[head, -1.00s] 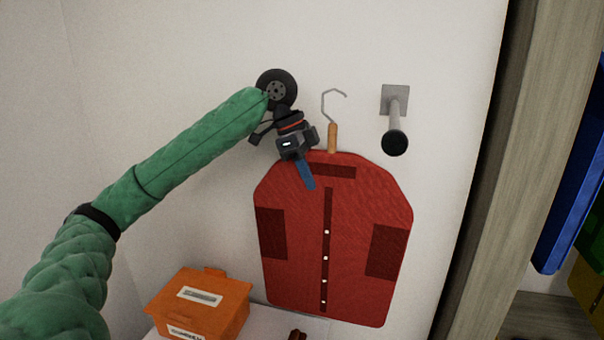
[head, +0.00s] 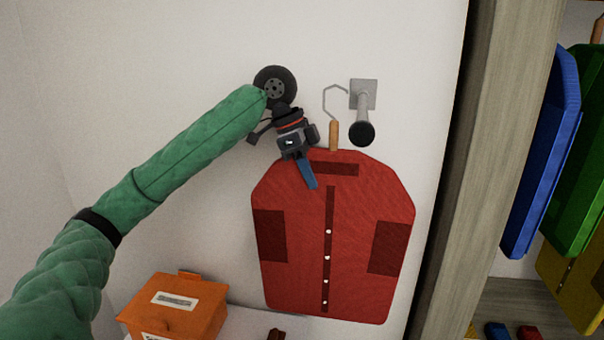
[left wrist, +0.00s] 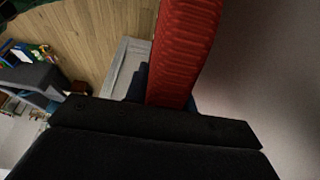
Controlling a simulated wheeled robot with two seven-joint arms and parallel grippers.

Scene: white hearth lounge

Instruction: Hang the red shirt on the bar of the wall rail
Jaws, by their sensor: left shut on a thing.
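The red shirt (head: 345,215) hangs upright in front of the white wall in the head view, with a wooden-necked hanger (head: 334,134) and a grey metal hook at its top. My left gripper (head: 309,178) is shut on the shirt near its upper left shoulder. The shirt (left wrist: 183,50) also shows between the fingers in the left wrist view. The wall rail (head: 362,112) is a short grey bar with a black end knob, sticking out from a square wall plate. The hook's open tip appears beside the bar's left side; I cannot tell whether they touch. My right gripper is not in view.
A wooden wardrobe side (head: 455,170) stands right of the rail. Beyond it hang a blue garment (head: 545,150), a green one (head: 580,160) and a yellow one (head: 572,285). An orange box (head: 175,308) sits on a white surface at the lower left.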

